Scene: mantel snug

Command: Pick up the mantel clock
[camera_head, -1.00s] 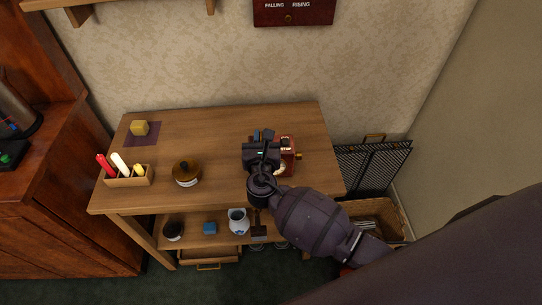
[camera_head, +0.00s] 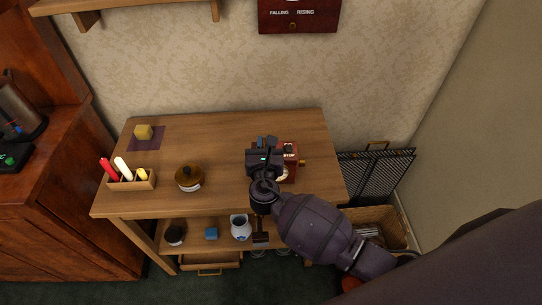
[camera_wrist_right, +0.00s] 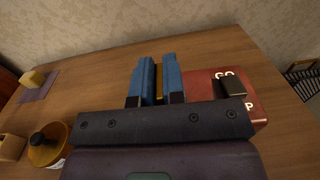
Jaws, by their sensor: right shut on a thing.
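The mantel clock (camera_head: 290,165) is a small red-brown case on the right part of the wooden table. In the right wrist view, the blue fingers of the right gripper (camera_wrist_right: 155,82) are shut on a narrow brass-coloured piece. The red case (camera_wrist_right: 228,92), with pale letters and a dark block on top, is just right of the fingers. Any gap under the clock is hidden. My left gripper is not in view.
The table (camera_head: 225,140) also holds a lidded brown jar (camera_head: 188,178), a tray of candles (camera_head: 132,184) and a yellow block (camera_head: 143,132) on a purple mat. A black folding screen (camera_head: 375,172) stands to the right. The table's middle is clear.

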